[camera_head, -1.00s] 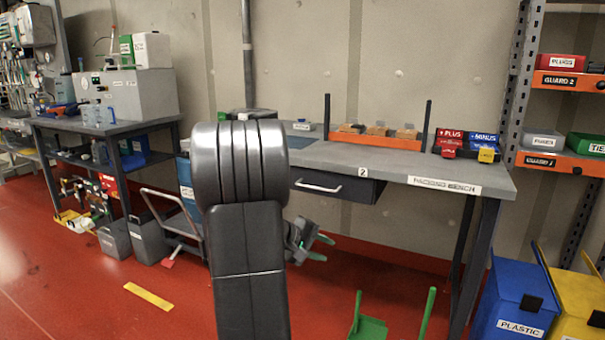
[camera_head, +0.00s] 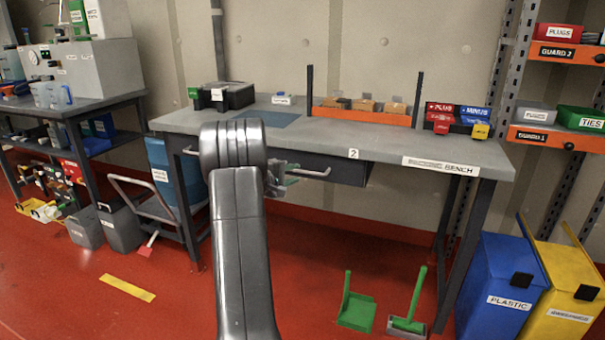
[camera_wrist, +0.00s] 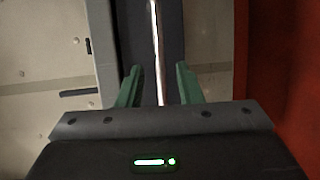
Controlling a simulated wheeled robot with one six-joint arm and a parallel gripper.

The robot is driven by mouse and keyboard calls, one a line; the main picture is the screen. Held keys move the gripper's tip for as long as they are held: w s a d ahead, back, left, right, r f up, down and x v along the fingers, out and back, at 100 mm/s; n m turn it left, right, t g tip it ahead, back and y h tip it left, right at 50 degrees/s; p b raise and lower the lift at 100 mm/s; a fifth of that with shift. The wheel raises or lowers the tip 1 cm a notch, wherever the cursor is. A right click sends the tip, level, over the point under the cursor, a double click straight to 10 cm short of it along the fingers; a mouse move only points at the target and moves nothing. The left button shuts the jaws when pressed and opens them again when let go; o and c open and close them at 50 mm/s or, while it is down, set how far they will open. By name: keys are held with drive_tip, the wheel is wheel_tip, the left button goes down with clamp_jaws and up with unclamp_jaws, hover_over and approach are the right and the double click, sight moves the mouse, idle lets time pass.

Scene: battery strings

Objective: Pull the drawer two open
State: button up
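Drawer two (camera_head: 345,171) is a dark drawer front under the packing bench (camera_head: 390,145), below the "2" label (camera_head: 353,153). It looks closed. Its pale bar handle (camera_head: 312,174) shows to the right of my gripper (camera_head: 287,174), which my own arm partly hides. In the wrist view, my gripper (camera_wrist: 159,84) is open, with its green fingers apart. The handle bar (camera_wrist: 156,45) runs lengthwise in the picture and lies between the fingers, with a gap on each side. The dark drawer front (camera_wrist: 135,30) is behind it. I cannot tell how deep the bar sits between the fingers.
Another handle (camera_head: 190,152) shows further left under the bench. A black box (camera_head: 240,95), an orange rack (camera_head: 360,116) and bins stand on top. A green dustpan (camera_head: 357,312) and brush (camera_head: 408,325) are on the red floor, with blue (camera_head: 500,285) and yellow bins (camera_head: 565,290) at right.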

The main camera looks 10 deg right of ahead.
sight(301, 172)
drive_tip(key=x, duration=0.5)
clamp_jaws()
